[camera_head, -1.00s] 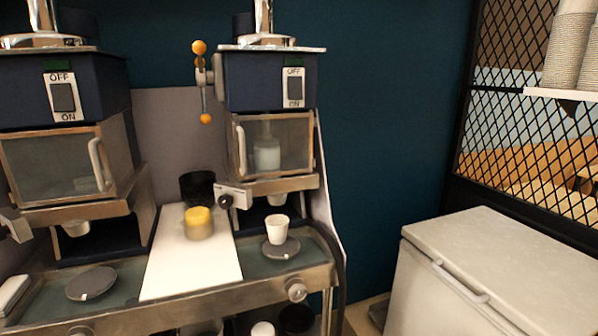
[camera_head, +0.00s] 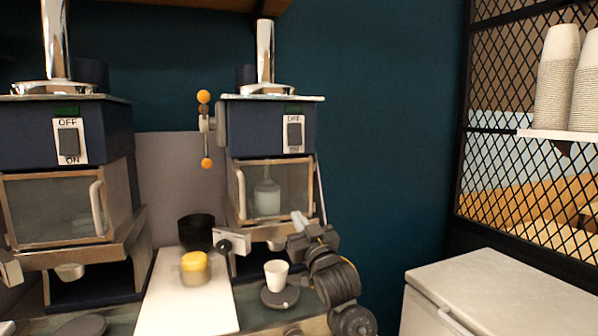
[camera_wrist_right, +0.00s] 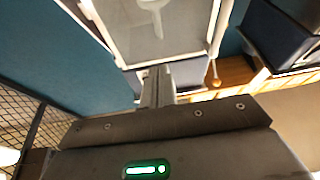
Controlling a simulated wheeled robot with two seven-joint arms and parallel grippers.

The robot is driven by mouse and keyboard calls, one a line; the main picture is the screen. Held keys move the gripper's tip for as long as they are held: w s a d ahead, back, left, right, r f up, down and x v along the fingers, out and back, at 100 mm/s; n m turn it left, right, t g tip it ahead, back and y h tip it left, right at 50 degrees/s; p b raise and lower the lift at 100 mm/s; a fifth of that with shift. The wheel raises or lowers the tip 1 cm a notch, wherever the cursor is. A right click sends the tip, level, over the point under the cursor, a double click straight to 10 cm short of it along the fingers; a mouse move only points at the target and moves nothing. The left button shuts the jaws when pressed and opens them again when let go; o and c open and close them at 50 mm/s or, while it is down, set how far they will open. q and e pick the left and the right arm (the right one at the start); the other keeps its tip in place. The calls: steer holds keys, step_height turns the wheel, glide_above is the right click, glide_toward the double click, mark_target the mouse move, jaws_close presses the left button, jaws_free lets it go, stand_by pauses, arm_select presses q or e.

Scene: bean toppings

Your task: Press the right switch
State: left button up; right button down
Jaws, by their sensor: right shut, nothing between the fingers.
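The right switch (camera_head: 294,133) is a dark rocker on a white OFF/ON plate, on the front of the right machine's dark blue head. My right gripper (camera_head: 298,218) is in front of this machine's lower right part, below the switch and apart from it in the picture. Its fingers are shut and empty, pointing up. They also show in the right wrist view (camera_wrist_right: 157,84), near a framed glass door (camera_wrist_right: 155,30). The left machine has a similar switch (camera_head: 69,142). My left gripper is not in view.
A white cup (camera_head: 276,274) stands on a round grey pad (camera_head: 280,297), close beside my right arm. A yellow-topped jar (camera_head: 195,268) stands on a white board (camera_head: 183,308). A lever with orange knobs (camera_head: 204,97) is left of the right machine. A white chest (camera_head: 500,290) stands at right.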

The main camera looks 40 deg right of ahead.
steer(key=s+d+r+t+h, duration=0.1)
steer(key=r, duration=0.4)
steer(key=s+d+r+m+t+h, duration=0.1)
steer(key=d+r, duration=0.1)
steer(key=r, duration=0.4)
steer(key=shift+s+d+r+m+t, duration=0.15)
steer(key=shift+s+m+t, duration=0.15)
steer(key=shift+s, duration=0.05)
steer(key=p, duration=0.6)
glide_toward(296, 138)
step_height(296, 138, up, 4)
steer(key=w, duration=0.1)
steer(key=w+d+p, duration=0.1)
steer(key=w, duration=0.1)
steer(key=shift+w, duration=0.35)
steer(key=shift+w+d+f+p, duration=0.15)
steer(key=shift+w+f+p, duration=0.15)
steer(key=shift+w, duration=0.1)
